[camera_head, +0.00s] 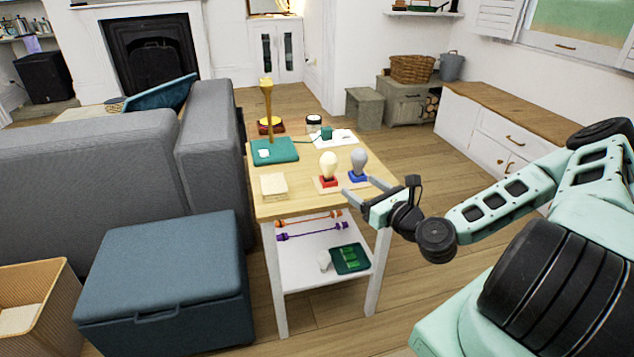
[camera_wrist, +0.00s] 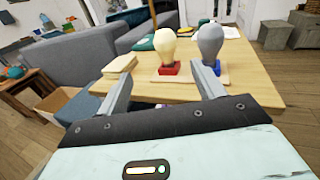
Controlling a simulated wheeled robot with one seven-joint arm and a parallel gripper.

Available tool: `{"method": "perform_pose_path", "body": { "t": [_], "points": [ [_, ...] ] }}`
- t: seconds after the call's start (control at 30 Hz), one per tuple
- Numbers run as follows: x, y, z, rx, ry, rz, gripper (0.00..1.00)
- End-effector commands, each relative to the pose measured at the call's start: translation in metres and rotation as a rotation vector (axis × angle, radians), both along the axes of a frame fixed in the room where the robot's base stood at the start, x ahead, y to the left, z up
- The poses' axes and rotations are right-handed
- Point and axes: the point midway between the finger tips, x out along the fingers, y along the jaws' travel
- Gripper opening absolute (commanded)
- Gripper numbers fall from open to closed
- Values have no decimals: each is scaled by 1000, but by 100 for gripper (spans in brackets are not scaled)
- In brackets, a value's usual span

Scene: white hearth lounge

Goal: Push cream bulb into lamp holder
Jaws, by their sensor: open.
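The cream bulb (camera_head: 328,164) stands upright on a red base (camera_head: 328,182) near the front of the wooden table; it also shows in the wrist view (camera_wrist: 165,46). A grey bulb (camera_head: 359,161) stands beside it on a blue base (camera_head: 357,177). A brass-coloured lamp post (camera_head: 267,103) rises from the table's back left; I cannot tell whether this is the lamp holder. My gripper (camera_head: 352,196) is open and empty at the table's front right edge, short of the bulbs. In the wrist view the cream bulb appears between the spread fingers (camera_wrist: 160,88), farther off.
A white bulb (camera_head: 323,260) is on the lower shelf. A sofa and blue ottoman (camera_head: 165,260) stand left.

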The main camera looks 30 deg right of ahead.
Motion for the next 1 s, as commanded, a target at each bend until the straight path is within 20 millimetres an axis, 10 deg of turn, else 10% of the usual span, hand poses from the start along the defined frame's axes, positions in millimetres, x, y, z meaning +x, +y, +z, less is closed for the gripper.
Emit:
{"method": "perform_pose_path", "body": {
  "t": [0.63, 1.0],
  "points": [
    [51, -3, -4, 24, -18, -22, 68],
    [116, -2, 0, 26, -15, -24, 68]
  ]
}}
